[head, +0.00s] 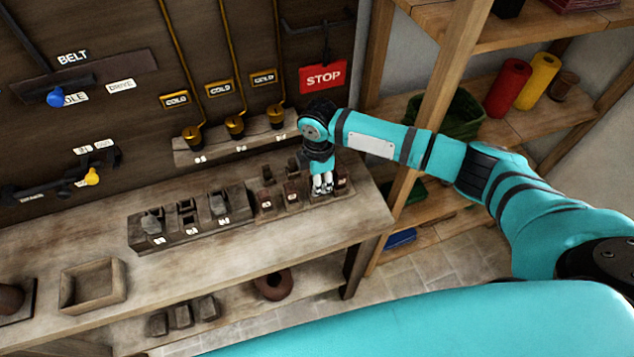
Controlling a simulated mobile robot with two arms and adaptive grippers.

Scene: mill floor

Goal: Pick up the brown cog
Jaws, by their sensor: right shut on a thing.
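My right gripper (322,185) points down at the right end of the workbench, over the right part of a low rack (262,209). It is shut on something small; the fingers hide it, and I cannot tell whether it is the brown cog. None shows clearly as a cog at this size. My left gripper is out of view.
A dark tray of labelled blocks (185,221) adjoins the rack. An empty wooden box (93,285) stands at the bench's left. Behind are the lever panel and a red STOP sign (322,76). A shelf post (435,100) stands close to my right arm. The front of the bench is clear.

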